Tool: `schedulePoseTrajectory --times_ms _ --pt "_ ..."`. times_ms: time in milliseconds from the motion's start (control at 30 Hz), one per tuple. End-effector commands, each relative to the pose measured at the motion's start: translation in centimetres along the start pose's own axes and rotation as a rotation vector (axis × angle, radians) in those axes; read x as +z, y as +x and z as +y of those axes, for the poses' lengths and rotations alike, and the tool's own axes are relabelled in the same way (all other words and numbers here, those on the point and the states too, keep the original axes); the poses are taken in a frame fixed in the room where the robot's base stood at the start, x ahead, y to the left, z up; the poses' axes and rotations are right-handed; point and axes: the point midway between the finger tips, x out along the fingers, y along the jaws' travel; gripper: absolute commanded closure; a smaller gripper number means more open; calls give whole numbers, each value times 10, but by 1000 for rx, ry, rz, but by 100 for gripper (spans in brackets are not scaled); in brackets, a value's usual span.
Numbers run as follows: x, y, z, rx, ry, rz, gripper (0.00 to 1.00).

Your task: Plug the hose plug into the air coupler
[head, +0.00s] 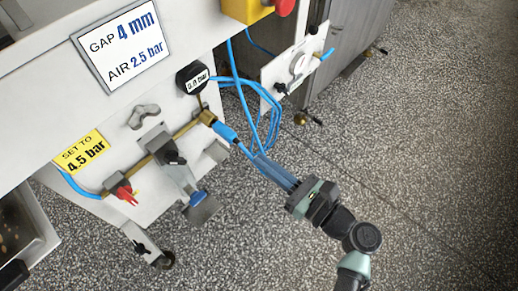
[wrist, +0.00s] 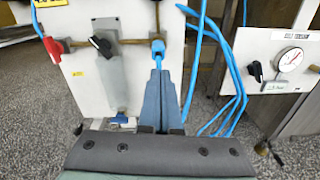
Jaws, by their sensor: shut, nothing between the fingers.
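The blue hose plug (head: 226,133) is lined up with the brass air coupler (head: 208,117) on the white machine's side and meets its open end. I cannot tell how deep it sits. In the wrist view the plug (wrist: 158,49) shows just beyond my fingertips, below the brass fitting. My gripper (head: 258,160) is shut and empty, its blue-grey fingers together. In the wrist view the gripper (wrist: 158,75) points at the plug; a small gap or light touch cannot be told apart. The blue hose behind the plug is partly hidden by the fingers.
A round gauge (head: 193,78) reading 0.0 bar sits above the coupler. A red-handled valve (head: 123,190), a regulator with black knob (head: 172,156) and a yellow label (head: 82,151) are to the left. Loose blue hoses (head: 270,105) hang right. Speckled floor is open at right.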

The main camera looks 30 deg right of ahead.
Motion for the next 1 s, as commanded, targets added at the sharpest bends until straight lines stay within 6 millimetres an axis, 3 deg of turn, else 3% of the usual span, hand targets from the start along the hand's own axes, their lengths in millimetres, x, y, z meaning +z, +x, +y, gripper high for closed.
schedulePoseTrajectory --times_ms 167,600,1000 --pt "4 2 0 17 15 -16 100" --pt "4 49 1 16 13 -13 100" --pt "5 56 1 15 13 -13 100"
